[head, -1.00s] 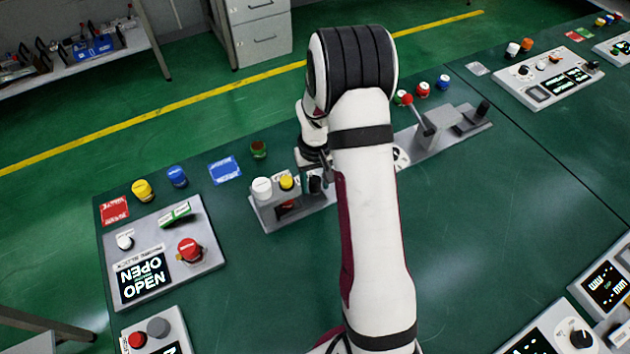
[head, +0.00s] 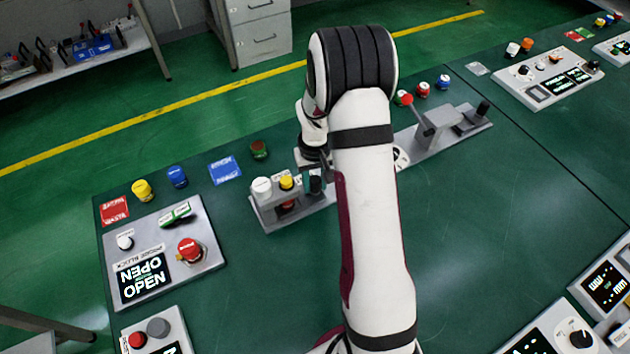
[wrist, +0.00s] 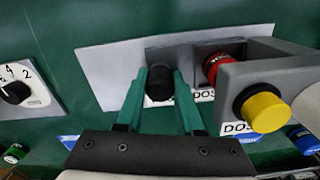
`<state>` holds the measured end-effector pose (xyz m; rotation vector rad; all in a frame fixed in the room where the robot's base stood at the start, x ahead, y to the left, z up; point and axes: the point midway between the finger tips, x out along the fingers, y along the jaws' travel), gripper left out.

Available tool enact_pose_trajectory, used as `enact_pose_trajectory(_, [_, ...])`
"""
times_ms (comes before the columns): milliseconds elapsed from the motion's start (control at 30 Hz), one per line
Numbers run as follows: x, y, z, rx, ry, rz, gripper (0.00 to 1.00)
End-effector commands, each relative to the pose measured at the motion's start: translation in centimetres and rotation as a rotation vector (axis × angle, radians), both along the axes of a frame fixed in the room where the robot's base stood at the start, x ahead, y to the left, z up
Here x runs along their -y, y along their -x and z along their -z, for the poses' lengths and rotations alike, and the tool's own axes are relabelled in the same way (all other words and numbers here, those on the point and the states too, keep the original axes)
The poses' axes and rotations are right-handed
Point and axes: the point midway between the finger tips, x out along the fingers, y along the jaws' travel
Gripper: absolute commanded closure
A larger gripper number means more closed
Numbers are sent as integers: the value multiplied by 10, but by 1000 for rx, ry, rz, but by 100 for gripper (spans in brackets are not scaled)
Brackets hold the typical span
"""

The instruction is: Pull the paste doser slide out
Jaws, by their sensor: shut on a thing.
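The paste doser is a grey unit with a flat base plate (wrist: 110,75) and a raised housing (wrist: 290,75). Its slide carries a round black knob (wrist: 159,84), which also shows in the head view (head: 316,186) beside my arm. My gripper (wrist: 161,74) has its two green fingers on either side of this knob and is shut on it. In the head view the gripper is mostly hidden behind my arm. A red button (wrist: 222,69) sits just right of the knob, and a yellow button (wrist: 263,106) is on the housing. Part of the DOSER lettering is covered.
A white cap (head: 262,185) stands at the doser's left end. A unit with a red-knobbed lever (head: 422,122) is to the right, and the OPEN display panel (head: 165,250) is at the left. A dial (wrist: 16,92) lies left of the doser.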

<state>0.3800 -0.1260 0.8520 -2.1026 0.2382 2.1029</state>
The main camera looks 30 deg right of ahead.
Motion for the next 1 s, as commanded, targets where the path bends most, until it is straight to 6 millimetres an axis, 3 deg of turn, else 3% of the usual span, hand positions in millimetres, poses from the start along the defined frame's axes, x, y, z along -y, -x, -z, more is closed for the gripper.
enact_pose_trajectory(567, [2, 0, -1, 1, 0, 1, 100])
enact_pose_trajectory(1000, [88, -1, -1, 4, 2, 2, 100])
